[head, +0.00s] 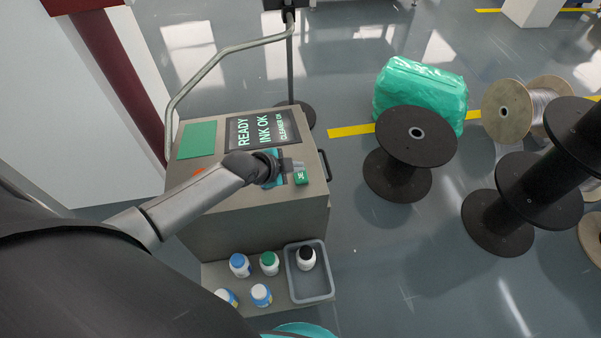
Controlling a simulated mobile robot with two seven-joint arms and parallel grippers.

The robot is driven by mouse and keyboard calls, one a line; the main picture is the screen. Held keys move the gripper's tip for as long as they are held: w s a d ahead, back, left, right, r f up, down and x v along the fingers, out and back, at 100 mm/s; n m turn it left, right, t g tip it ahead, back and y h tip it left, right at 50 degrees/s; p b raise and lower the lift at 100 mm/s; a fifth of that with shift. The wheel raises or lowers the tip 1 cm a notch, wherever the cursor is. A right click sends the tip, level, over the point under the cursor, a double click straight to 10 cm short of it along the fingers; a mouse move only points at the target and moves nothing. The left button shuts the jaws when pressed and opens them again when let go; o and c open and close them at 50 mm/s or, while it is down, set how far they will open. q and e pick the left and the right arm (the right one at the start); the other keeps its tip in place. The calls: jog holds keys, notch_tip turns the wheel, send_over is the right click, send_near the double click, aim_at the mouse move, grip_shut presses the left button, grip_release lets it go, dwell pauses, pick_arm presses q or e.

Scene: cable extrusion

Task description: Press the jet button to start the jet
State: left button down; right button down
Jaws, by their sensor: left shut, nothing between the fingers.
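The jet button is a small green block with white lettering (301,177) on the sloped top of a grey cart-like machine (255,215). My left gripper (288,168) is shut and empty over the machine's top, just left of the green button. Its fingertips look very close to the button; I cannot tell whether they touch it. The dark display (262,130) behind the gripper reads READY, INK OK and CLEANER OK. My right gripper is not in view.
A green panel (197,140) and a partly hidden orange part (198,171) are on the machine's top. Several bottles stand on its lower shelf, one in a grey tray (322,284). Black spools (410,150) and a green wrapped bundle (420,88) stand right.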

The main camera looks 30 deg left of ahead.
aim_at(296, 176)
pick_arm(q)
jog(key=shift+f, duration=0.15)
jog(key=shift+f, duration=0.3)
jog(key=shift+f+b, duration=0.5)
jog(key=shift+b, duration=0.1)
dwell(0.6)
jog(key=shift+r, duration=0.15)
jog(key=shift+r+p, duration=0.8)
jog(key=shift+p, duration=0.15)
notch_tip(296, 176, up, 5)
jog(key=p, duration=0.5)
